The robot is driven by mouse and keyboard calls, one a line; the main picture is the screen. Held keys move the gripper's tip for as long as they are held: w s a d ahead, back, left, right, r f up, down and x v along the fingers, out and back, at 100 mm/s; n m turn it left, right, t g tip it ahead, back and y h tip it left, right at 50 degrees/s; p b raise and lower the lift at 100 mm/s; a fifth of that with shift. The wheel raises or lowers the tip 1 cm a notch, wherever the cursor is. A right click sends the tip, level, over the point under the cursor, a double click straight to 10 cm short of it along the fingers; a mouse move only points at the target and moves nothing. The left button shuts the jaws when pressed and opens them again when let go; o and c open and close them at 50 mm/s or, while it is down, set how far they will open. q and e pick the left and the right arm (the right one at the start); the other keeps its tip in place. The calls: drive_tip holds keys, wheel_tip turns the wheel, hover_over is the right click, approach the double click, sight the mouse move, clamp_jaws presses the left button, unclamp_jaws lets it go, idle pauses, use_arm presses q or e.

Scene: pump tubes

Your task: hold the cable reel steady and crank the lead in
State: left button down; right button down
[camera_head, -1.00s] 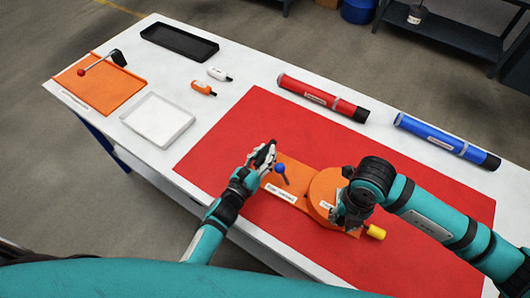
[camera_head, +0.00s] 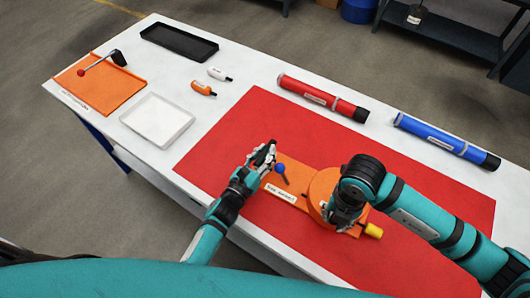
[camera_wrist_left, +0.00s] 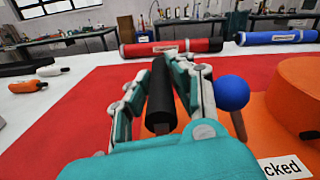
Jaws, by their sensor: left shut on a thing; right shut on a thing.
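The orange cable reel has a round drum (camera_head: 322,184) on a flat orange base (camera_head: 296,176) on the red mat. My left gripper (camera_head: 265,153) is shut around an upright black handle (camera_wrist_left: 160,95) at the base's left end. A blue ball knob (camera_head: 280,168) on a short stem stands just right of it, also in the left wrist view (camera_wrist_left: 232,92). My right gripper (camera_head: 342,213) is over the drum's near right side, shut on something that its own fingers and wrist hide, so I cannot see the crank. A yellow piece (camera_head: 373,230) shows at the base's right end.
A red tube (camera_head: 320,97) and a blue tube (camera_head: 440,137) lie beyond the mat (camera_head: 250,115). Left are two small bottles (camera_head: 203,88), a white tray (camera_head: 136,110), a black tray (camera_head: 155,35) and an orange board (camera_head: 75,90) with a red-knobbed lever.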

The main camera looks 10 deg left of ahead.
use_arm(q)
drive_tip(key=shift+f, duration=0.2)
use_arm(e)
drive_tip(key=shift+w+a+m, duration=0.15)
drive_tip(key=shift+a+m, duration=0.45)
drive_tip(key=shift+m, duration=0.2)
drive_tip(key=shift+a, duration=0.1)
drive_tip(key=shift+w+a+m, duration=0.3)
drive_tip(key=shift+a+m, duration=0.15)
drive_tip(key=shift+m, duration=0.35)
drive_tip(key=shift+a, duration=0.15)
drive_tip(key=shift+w, duration=0.1)
drive_tip(key=shift+r, duration=0.2)
use_arm(q)
drive_tip(key=shift+f, duration=0.1)
use_arm(e)
drive_tip(key=c, duration=0.7)
unclamp_jaws()
